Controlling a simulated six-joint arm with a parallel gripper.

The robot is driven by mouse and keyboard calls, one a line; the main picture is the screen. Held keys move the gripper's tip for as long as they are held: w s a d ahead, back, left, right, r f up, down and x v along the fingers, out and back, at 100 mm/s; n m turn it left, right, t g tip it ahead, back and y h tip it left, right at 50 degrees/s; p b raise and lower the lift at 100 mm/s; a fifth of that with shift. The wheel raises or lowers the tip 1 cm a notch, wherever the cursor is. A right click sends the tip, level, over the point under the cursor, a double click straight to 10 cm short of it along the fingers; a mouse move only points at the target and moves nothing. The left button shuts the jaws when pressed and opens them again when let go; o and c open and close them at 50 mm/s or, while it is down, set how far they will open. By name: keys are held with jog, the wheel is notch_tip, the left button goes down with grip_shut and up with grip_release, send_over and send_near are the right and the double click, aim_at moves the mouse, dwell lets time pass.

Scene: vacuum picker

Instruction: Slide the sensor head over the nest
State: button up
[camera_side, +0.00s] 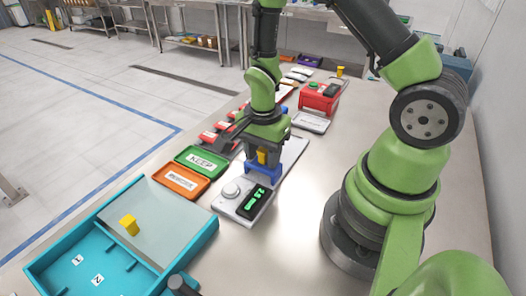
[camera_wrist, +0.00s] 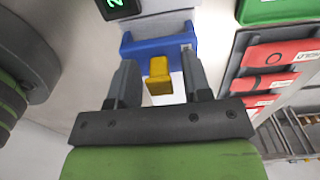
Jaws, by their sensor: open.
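My gripper (camera_wrist: 160,85) points down over the grey instrument (camera_side: 230,200), which has a round knob and a green lit display (camera_side: 254,203). Its fingers are open, one on each side of a yellow block (camera_wrist: 159,76), with visible gaps. The block also shows between the fingers in the side view (camera_side: 262,157). A blue U-shaped piece (camera_wrist: 140,47) stands on the instrument just beyond the block; it shows in the side view too (camera_side: 292,155). I cannot tell which part is the sensor head or the nest; my gripper hides part of that area in the side view.
A green KEEP tray (camera_side: 188,153) and an orange tray (camera_side: 163,186) lie left of the instrument. A teal tray (camera_side: 205,241) with numbered compartments and a yellow block (camera_side: 129,225) is at front left. A red box (camera_side: 318,104) stands behind. Bare table lies right of the instrument.

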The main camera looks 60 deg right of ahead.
grip_shut()
jog(key=d, duration=1.1)
jog(key=shift+d, duration=0.1)
grip_release()
notch_tip(320, 180, up, 10)
dwell(0.4)
